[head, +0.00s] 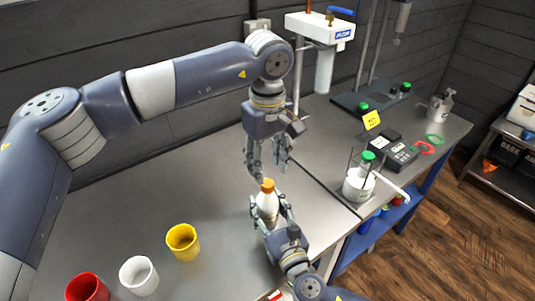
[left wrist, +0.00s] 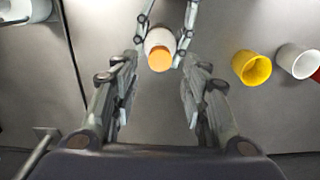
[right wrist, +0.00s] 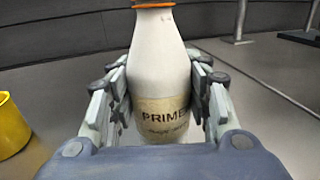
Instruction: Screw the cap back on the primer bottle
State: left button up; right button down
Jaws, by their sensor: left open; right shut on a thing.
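The primer bottle (head: 267,206) is white with a tan label reading "PRIME…", clear in the right wrist view (right wrist: 158,75). In the right wrist view only the cap's lower edge (right wrist: 153,4) shows. My left gripper (head: 268,172) is open and empty, pointing down just above the cap. In the left wrist view the cap (left wrist: 160,59) lies ahead between the finger lines.
Yellow (head: 183,242), white (head: 139,275) and red (head: 87,288) cups stand at the front left. To the right are a white green-capped bottle (head: 358,184), a dark meter (head: 394,152) and a white tap unit (head: 320,29).

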aim_at(267, 183)
pick_arm(q)
jog(key=n, duration=0.2)
jog(key=r+n, duration=0.1)
jog(key=n, duration=0.5)
jog(key=shift+r+n, duration=0.25)
jog(key=shift+n, duration=0.05)
jog(key=n, duration=0.5)
jog(key=shift+r, duration=0.4)
jog(key=n, duration=0.4)
jog(key=shift+r+n, duration=0.35)
jog(key=shift+n, duration=0.05)
jog(key=shift+f, duration=0.1)
jog(key=shift+f, duration=3.9)
